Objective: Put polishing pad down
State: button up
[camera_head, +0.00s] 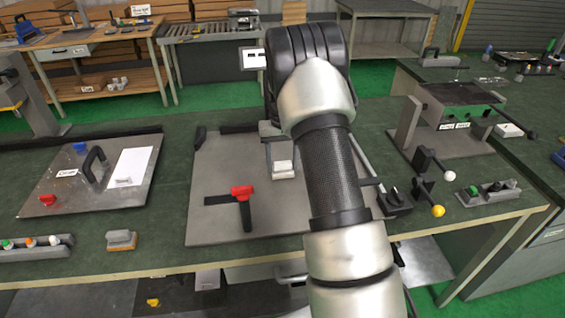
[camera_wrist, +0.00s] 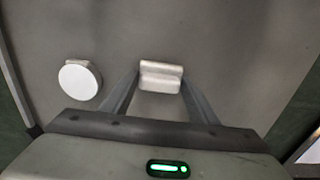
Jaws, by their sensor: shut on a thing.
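The polishing pad is a small pale block. It shows between my fingertips in the wrist view (camera_wrist: 160,78) and below my wrist in the head view (camera_head: 282,168). My gripper (camera_wrist: 160,84) is shut on it, one finger on each side. In the head view my arm covers most of the gripper. The pad is over the large grey plate (camera_head: 215,160) on the green bench. I cannot tell whether it touches the plate.
A black-and-red clamp-like tool (camera_head: 242,194) lies on the plate's front part. A white round piece (camera_wrist: 80,80) is left of the pad in the wrist view. A metal board with a handle (camera_head: 80,185) lies left, a beige block (camera_head: 121,240) at front, and a lever fixture (camera_head: 455,110) right.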

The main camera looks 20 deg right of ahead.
jog(key=shift+f, duration=0.2)
jog(key=o, duration=1.4)
jog(key=shift+r, duration=0.1)
